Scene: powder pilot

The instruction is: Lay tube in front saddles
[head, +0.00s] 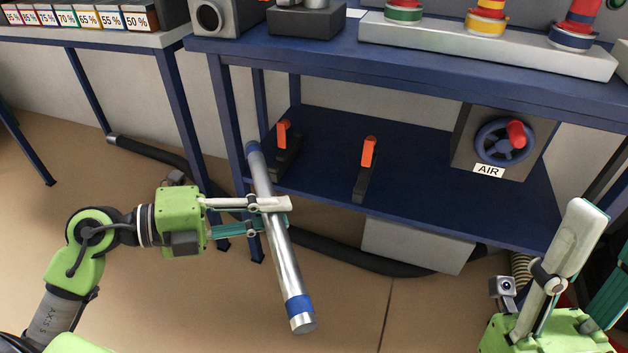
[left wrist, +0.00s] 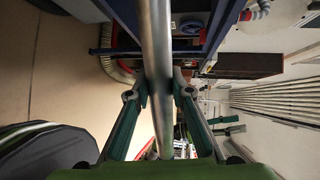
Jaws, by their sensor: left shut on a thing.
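A silver tube (head: 282,250) with a blue band near each end is held slanted in front of the blue bench, its lower end towards me. My left gripper (head: 272,214) is shut around its middle. The left wrist view shows the tube (left wrist: 157,50) crossing between the two fingers. Two dark saddles with upright orange levers stand on the lower shelf: the left saddle (head: 287,160) and the right saddle (head: 361,184). The tube's upper part is just left of the left saddle in the picture. My right gripper (head: 606,245) is open and empty at the lower right, partly cut off.
The bench's lower shelf (head: 420,195) is bare between the right saddle and the AIR valve box (head: 492,140) with its blue wheel. A black hose (head: 330,250) runs along the floor below. The benchtop (head: 390,55) edge overhangs the shelf.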

